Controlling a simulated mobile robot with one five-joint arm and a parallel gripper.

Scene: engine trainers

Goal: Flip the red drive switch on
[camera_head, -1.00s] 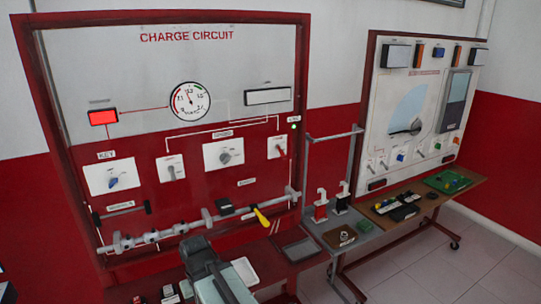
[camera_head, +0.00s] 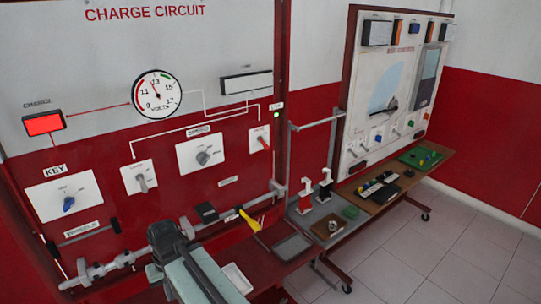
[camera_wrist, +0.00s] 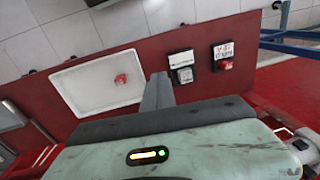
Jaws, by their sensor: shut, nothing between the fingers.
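A red-levered switch (camera_head: 264,143) sits on a small white plate at the right of the red charge circuit panel, below a green light; it is the likely drive switch, but its label is too small to read. My gripper (camera_head: 168,240) is in front of the panel's lower part, left of and well below the switch, apart from it. In the wrist view my shut, empty fingers (camera_wrist: 157,85) point over the red bench. The switch is not identifiable in the wrist view.
A grey shaft (camera_head: 120,260) and yellow handle (camera_head: 249,219) run along the panel's foot. Key (camera_head: 68,203) and grey-knob (camera_head: 203,157) plates are left of the switch. A white tray (camera_wrist: 80,75) with a red piece lies on the bench. A second trainer board (camera_head: 395,90) stands right.

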